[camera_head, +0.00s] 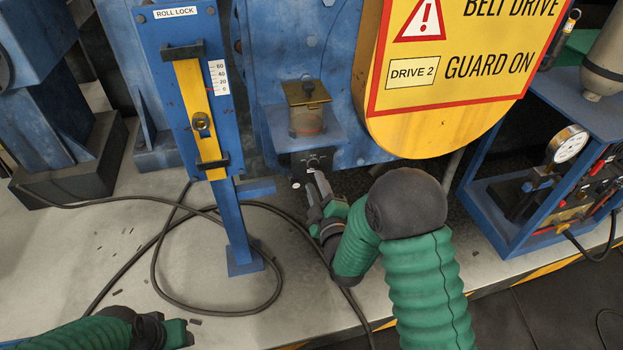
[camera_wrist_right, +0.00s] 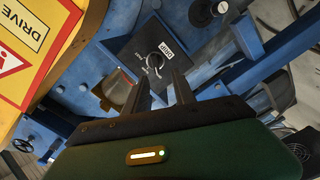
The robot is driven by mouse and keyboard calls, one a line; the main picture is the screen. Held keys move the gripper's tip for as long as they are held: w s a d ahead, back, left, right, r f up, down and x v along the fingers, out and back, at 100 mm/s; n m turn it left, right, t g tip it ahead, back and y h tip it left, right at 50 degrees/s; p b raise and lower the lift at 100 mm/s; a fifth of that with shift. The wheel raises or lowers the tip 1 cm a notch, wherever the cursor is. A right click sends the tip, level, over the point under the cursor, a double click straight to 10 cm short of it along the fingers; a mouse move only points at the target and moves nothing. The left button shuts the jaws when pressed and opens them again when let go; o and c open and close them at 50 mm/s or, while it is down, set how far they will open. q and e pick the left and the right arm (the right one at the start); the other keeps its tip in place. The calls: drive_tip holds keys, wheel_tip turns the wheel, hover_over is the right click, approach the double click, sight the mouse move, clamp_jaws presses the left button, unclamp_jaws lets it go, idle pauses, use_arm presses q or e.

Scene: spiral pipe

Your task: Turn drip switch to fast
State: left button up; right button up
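The drip switch is a small rotary knob (camera_wrist_right: 156,64) on a black panel (camera_wrist_right: 138,48) with a white DRIP label in the right wrist view. In the head view the black panel (camera_head: 302,163) sits low on the blue machine, below a cup-like oiler (camera_head: 306,118). My right gripper (camera_head: 315,180) is just in front of the panel. In the wrist view its two fingers (camera_wrist_right: 162,84) are apart and point at the knob, with no grip visible. The knob's exact setting is too small to read. The end of my left arm (camera_head: 165,331) shows at the lower left; its finger state is unclear.
A blue ROLL LOCK post (camera_head: 238,225) stands left of the panel. The yellow belt guard (camera_head: 430,125) hangs at the upper right. A blue frame with a gauge (camera_head: 568,144) stands at the right. A black cable (camera_head: 160,275) loops across the pale floor.

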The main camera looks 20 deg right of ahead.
sight(314, 170)
drive_tip(key=w, duration=0.2)
drive_tip(key=w+d, duration=0.1)
drive_tip(key=w, duration=0.1)
drive_tip(key=shift+d+f, duration=0.1)
drive_tip(key=shift+d, duration=0.05)
drive_tip(key=shift+a, duration=0.2)
drive_tip(key=shift+c, duration=3.3)
use_arm(q)
drive_tip(key=shift+d, duration=0.6)
use_arm(e)
drive_tip(key=shift+s+d+f, duration=0.1)
drive_tip(key=shift+d, duration=0.25)
clamp_jaws()
